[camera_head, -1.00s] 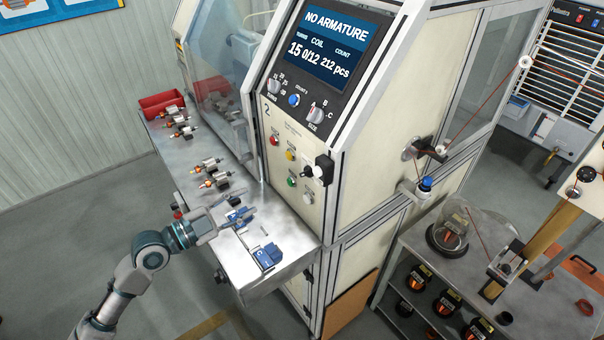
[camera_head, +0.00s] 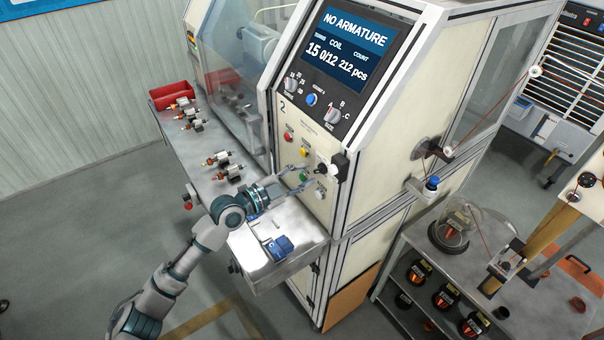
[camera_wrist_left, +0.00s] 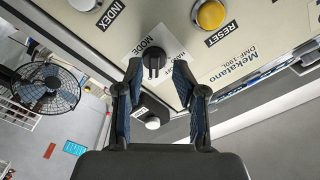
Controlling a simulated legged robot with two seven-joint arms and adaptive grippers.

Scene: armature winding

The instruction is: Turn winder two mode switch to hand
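The mode switch (camera_wrist_left: 154,62) is a black knob on a round black base on winder two's cream panel, with a MODE label beside it. A second label is partly covered by the knob and a finger. In the head view, the switch (camera_head: 322,170) shows small at the panel's right edge. My left gripper (camera_head: 309,178) is in front of the panel with its fingers apart. In the left wrist view, the gripper (camera_wrist_left: 155,66) has one fingertip on each side of the knob. Contact cannot be told. My right gripper is out of view.
A yellow RESET button (camera_wrist_left: 211,15) and a white INDEX button (camera_wrist_left: 84,3) are near the switch. A black box (camera_head: 340,166) sits at the panel's corner. The display (camera_head: 346,47) reads NO ARMATURE. Below the arm is a metal shelf (camera_head: 255,265) with blue parts.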

